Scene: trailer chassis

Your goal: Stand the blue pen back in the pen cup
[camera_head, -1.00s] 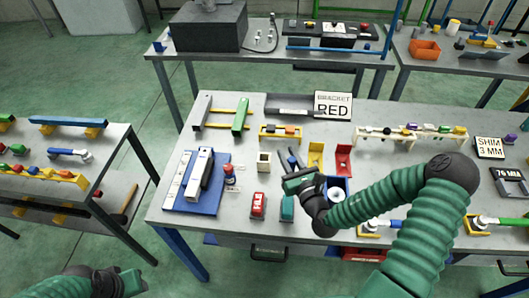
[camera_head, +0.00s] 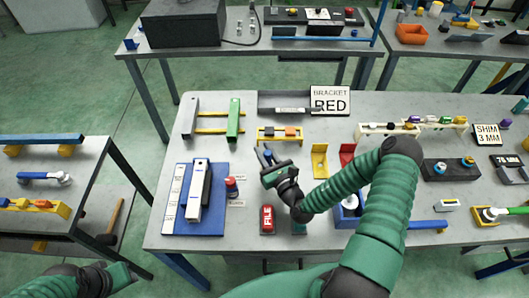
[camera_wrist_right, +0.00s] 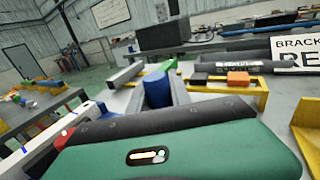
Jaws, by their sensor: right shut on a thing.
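My right gripper (camera_head: 266,158) is over the middle of the near table, shut on the blue pen (camera_head: 267,154). In the right wrist view the blue pen (camera_wrist_right: 157,92) shows as a short thick blue cylinder, roughly upright, between grey fingers; its lower part is hidden behind my green and black gripper body. The pen cup is not visible now; my right gripper covers the spot where a small beige square cup stood earlier. I cannot tell whether the pen touches it. My left gripper (camera_head: 125,276) is at the lower left, away from the table, its jaws unclear.
A red block marked FILE (camera_head: 267,219) stands in front of my right gripper. A red and blue bottle (camera_head: 232,187) and blue board (camera_head: 212,215) are to its left. A yellow rack (camera_head: 279,135) is behind, yellow bracket (camera_head: 319,161) to the right.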

